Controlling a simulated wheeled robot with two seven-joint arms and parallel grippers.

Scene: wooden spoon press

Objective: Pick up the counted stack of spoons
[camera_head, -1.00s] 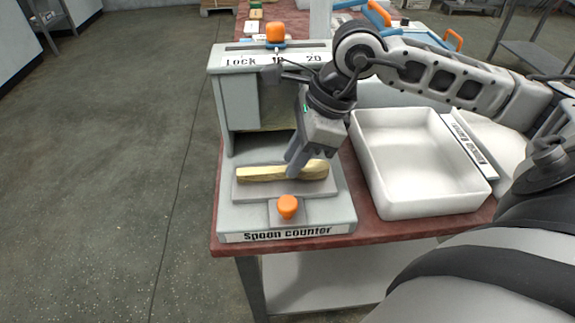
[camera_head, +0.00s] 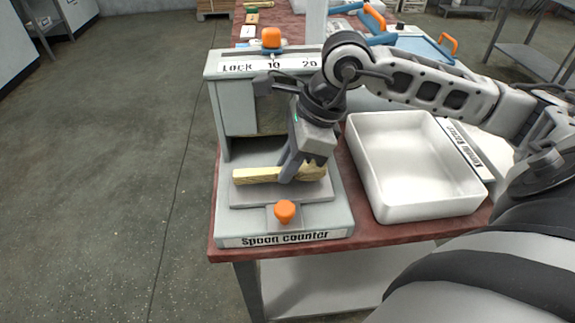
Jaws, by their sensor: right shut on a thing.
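The stack of wooden spoons (camera_head: 257,175) lies across the grey plate at the front of the spoon counter (camera_head: 283,239). My right gripper (camera_head: 291,175) reaches down from above, and its fingers are shut on the stack near its middle. The fingers hide part of the stack, and its right end shows just beyond them. I cannot tell whether the stack is clear of the plate or still touches it. My left gripper is not in view.
A white tray (camera_head: 362,176) stands right of the counter on the red table (camera_head: 392,233). An orange knob (camera_head: 284,210) sits in front of the plate. Another orange knob (camera_head: 271,38) tops the lock scale. Open floor lies to the left.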

